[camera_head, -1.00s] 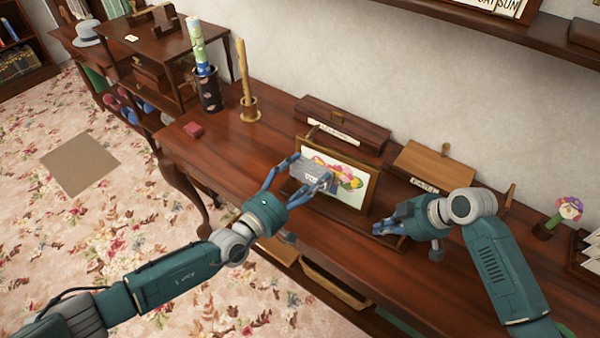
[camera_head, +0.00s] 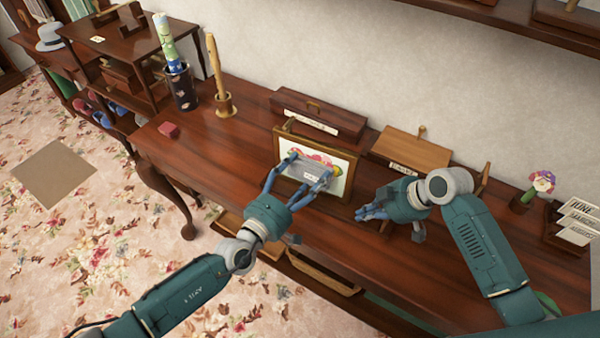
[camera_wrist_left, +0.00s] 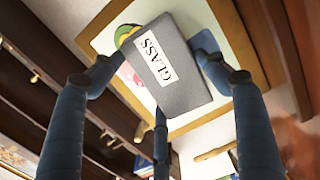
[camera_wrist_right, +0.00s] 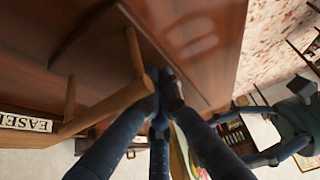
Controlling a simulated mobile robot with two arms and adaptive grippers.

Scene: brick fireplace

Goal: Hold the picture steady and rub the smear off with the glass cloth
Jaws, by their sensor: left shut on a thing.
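The framed picture (camera_head: 344,164), with bright flowers on a pale ground, leans upright on the table. My left gripper (camera_head: 308,178) is shut on the grey glass cloth (camera_head: 298,171), which lies in front of the picture's lower middle. In the left wrist view the cloth (camera_wrist_left: 185,83) shows its GLASS label and covers much of the picture (camera_wrist_left: 222,50). I cannot tell whether it touches the glass. No smear is visible. My right gripper (camera_head: 362,213) is by the picture's lower right corner. Its fingertips (camera_wrist_right: 160,92) are close together beside wooden bars (camera_wrist_right: 105,112); their grip is unclear.
A long labelled box (camera_head: 305,113) stands behind the picture, and the lighter EASEL box (camera_head: 412,150) is to its right.

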